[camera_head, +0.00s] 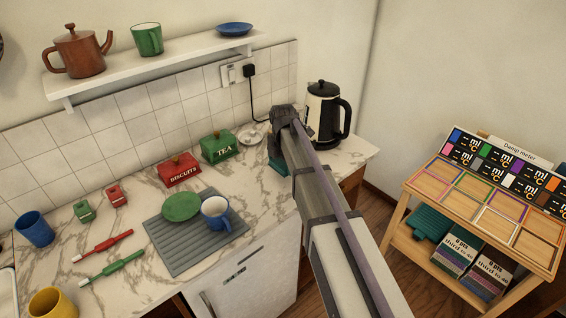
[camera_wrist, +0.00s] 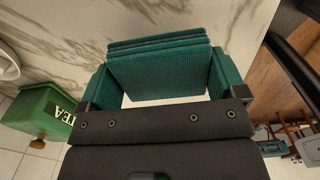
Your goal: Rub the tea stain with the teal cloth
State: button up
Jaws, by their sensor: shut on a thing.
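My gripper (camera_head: 279,157) is shut on the teal cloth (camera_wrist: 160,70), a folded, ridged pad that fills the middle of the wrist view. A bit of the cloth also shows in the head view (camera_head: 279,168), low over the marble counter (camera_head: 330,160) near its back right. I cannot tell whether the cloth touches the counter. No tea stain is clearly visible; my arm and the cloth hide part of the counter there.
A kettle (camera_head: 325,112) stands just right of my gripper. The green tea tin (camera_head: 220,147), red biscuit tin (camera_head: 179,170) and a small white dish (camera_head: 251,137) stand to its left. A grey mat (camera_head: 185,262) holds a green plate (camera_head: 182,207) and a mug (camera_head: 217,213).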

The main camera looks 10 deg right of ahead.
jog(key=shift+r+p, duration=0.5)
jog(key=shift+r, duration=0.5)
notch_tip(320, 180, up, 3)
jog(key=p, duration=0.3)
jog(key=shift+r, duration=0.15)
